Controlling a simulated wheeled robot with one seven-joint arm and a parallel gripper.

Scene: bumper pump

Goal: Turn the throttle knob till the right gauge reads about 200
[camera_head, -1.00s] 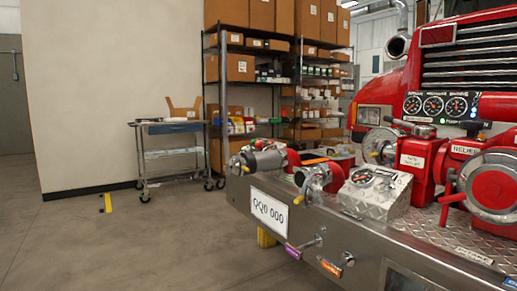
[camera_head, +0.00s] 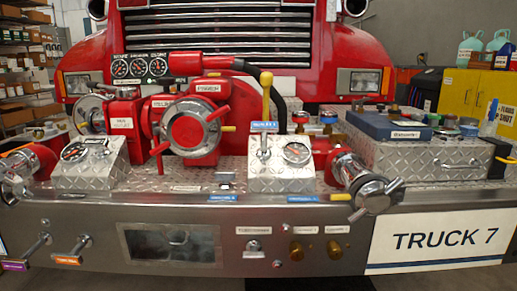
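I see the pump bumper from the front in the head view. A row of three gauges sits on a black panel, and its right gauge (camera_head: 158,67) is too small to read. Another round gauge (camera_head: 297,153) is on the right diamond-plate box, and one more gauge (camera_head: 74,152) is on the left box; neither reading is clear. Two brass knobs (camera_head: 315,250) sit low on the bumper front, right of a silver switch or knob (camera_head: 253,245). I cannot tell which control is the throttle knob, as the labels are illegible. My gripper is out of view.
A red pump body with a round silver-rimmed cap (camera_head: 191,133) stands mid-bumper. A capped outlet (camera_head: 375,192) and pull handles (camera_head: 82,245) stick out in front. A "TRUCK 7" plate (camera_head: 440,240) is at right.

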